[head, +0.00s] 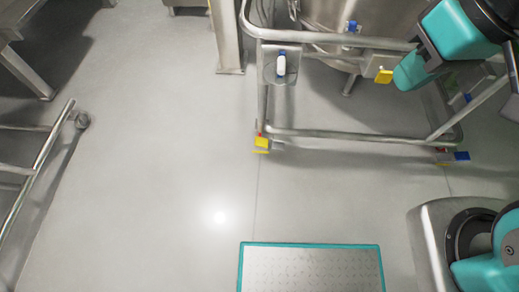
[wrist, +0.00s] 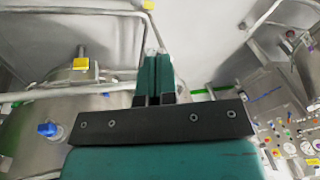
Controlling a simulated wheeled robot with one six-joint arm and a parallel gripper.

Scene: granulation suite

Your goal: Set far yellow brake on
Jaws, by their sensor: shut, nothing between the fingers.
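A yellow tab (head: 384,76) is on the steel frame, just left of my gripper (head: 400,78). Another yellow tab (head: 262,143) is low at the frame's front left corner. I cannot tell for sure which is the far yellow brake, nor whether either is on. My gripper is teal, shut and empty. In the head view the tips look close to the yellow tab, but contact cannot be told.
The steel frame (head: 350,133) carries a round steel vessel (head: 375,18). A teal-edged step plate (head: 310,246) lies in front. A railed cart (head: 38,165) stands left. Floor between is clear.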

